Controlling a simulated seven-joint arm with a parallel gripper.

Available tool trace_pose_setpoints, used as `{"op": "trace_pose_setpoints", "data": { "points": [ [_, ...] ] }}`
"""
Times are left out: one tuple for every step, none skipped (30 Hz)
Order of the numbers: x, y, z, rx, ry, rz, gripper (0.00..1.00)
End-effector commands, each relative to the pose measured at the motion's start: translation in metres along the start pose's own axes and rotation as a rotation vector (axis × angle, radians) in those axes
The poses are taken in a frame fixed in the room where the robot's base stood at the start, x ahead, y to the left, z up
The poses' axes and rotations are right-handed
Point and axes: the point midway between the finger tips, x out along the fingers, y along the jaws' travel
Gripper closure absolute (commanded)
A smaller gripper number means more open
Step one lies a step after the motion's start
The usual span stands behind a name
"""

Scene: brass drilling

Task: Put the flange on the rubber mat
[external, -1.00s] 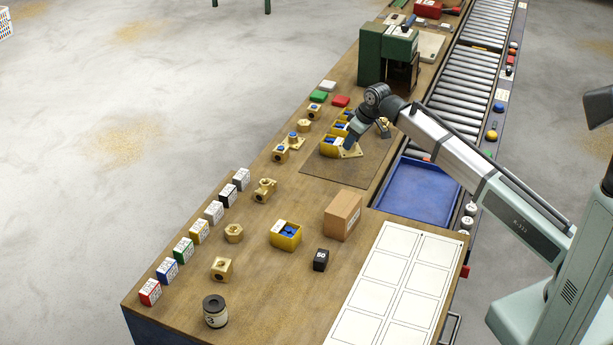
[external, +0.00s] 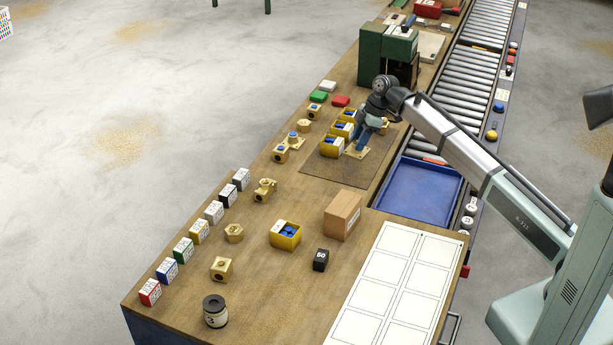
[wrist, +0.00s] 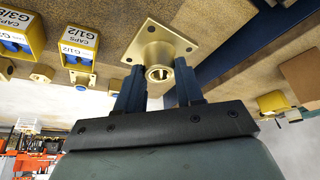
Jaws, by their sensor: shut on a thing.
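The brass flange (external: 357,153) has a square plate with corner holes and a round hub. In the wrist view the flange (wrist: 160,47) sits between the finger ends, its hub facing me. My gripper (external: 363,143) is shut on the flange, fingers pointing down. The dark rubber mat (external: 335,173) lies flat on the bench. The flange appears over the mat's far part, beside a yellow bin; I cannot tell whether its plate touches the mat.
Yellow bins with blue caps (external: 331,147) stand in a row just left of the flange. Brass fittings (external: 280,153) lie farther left. A blue tray (external: 420,190) is to the right, and a cardboard box (external: 342,217) stands nearer. The mat's near part is clear.

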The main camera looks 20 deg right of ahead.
Motion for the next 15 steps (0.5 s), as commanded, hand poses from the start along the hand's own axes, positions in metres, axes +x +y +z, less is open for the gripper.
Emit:
{"op": "trace_pose_setpoints", "data": {
  "points": [
    [0.000, 0.001, 0.000, -0.031, 0.001, -0.013, 1.00],
    [0.000, 0.001, 0.000, -0.050, 0.000, -0.021, 1.00],
    [0.000, 0.000, 0.000, -0.070, 0.000, -0.029, 1.00],
    [0.000, 0.000, 0.000, -0.083, 0.000, -0.033, 1.00],
    [0.000, 0.000, 0.000, -0.094, 0.000, -0.038, 1.00],
    [0.000, 0.000, 0.000, -0.106, 0.000, -0.043, 1.00],
    [0.001, 0.000, 0.001, -0.111, 0.000, -0.046, 1.00],
    [0.002, -0.001, 0.001, -0.116, 0.000, -0.048, 1.00],
    [0.004, -0.001, 0.002, -0.121, 0.000, -0.050, 1.00],
    [0.006, -0.001, 0.003, -0.123, 0.000, -0.051, 1.00],
    [0.009, -0.001, 0.004, -0.124, 0.000, -0.051, 1.00],
    [0.013, -0.001, 0.006, -0.124, 0.000, -0.051, 1.00],
    [0.016, -0.001, 0.008, -0.124, 0.000, -0.051, 1.00],
    [0.020, -0.002, 0.009, -0.123, 0.000, -0.051, 1.00],
    [0.026, -0.002, 0.012, -0.122, -0.001, -0.052, 1.00]
  ]
}}
